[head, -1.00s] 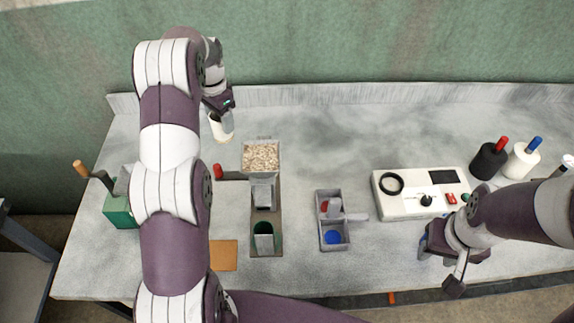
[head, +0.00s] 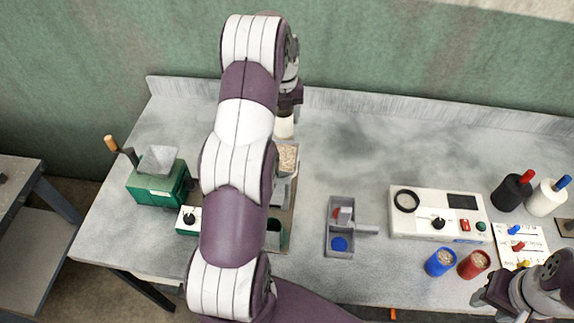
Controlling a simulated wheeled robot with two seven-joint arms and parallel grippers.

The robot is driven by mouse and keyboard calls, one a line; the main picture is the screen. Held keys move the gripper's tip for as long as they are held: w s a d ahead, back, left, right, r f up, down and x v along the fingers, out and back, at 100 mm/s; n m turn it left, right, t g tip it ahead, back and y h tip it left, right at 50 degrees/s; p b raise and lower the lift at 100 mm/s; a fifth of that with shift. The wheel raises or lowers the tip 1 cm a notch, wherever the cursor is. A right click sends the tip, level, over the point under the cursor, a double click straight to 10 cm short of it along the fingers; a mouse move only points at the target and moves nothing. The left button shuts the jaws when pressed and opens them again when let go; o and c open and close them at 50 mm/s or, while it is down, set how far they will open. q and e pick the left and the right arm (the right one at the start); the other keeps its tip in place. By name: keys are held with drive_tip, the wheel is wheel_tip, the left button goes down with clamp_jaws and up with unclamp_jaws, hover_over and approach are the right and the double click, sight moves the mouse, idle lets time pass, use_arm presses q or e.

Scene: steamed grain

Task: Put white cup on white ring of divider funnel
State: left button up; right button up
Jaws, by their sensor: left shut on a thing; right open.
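A white cup (head: 284,127) is in my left gripper (head: 287,112), whose jaws are shut on it. The cup appears to be just behind the tray of grain (head: 288,157), and its exact height is hard to tell. A grey unit in front of the grain (head: 281,190), perhaps the divider funnel, is mostly hidden by my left arm. I cannot make out a white ring on it. A green cup (head: 276,235) shows partly at its front end. My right gripper (head: 488,300) is open and empty at the front right of the bench.
A green grinder (head: 157,182) stands at the left. A grey two-part tray (head: 340,240) with a scoop lies mid-bench. A white control box (head: 398,222), blue cup (head: 440,262), red cup (head: 474,265) and black and white bottles (head: 510,195) are at the right.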

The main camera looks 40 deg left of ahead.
use_arm(q)
drive_tip(key=f+p, duration=0.1)
drive_tip(key=f, duration=0.4)
drive_tip(key=f+p, duration=0.2)
drive_tip(key=f, duration=0.3)
drive_tip(key=f+p, duration=0.1)
drive_tip(key=f, duration=0.5)
drive_tip(key=shift+d+f+p, duration=0.1)
drive_tip(key=shift+d+p, duration=0.15)
drive_tip(key=shift+p, duration=0.15)
drive_tip(key=shift+w+f, duration=0.1)
drive_tip(key=shift+f, duration=0.3)
drive_tip(key=shift+a+f, duration=0.1)
drive_tip(key=shift+f+b, duration=0.15)
drive_tip(key=shift+b, duration=0.2)
drive_tip(key=o, duration=1.1)
drive_tip(key=shift+c, duration=0.2)
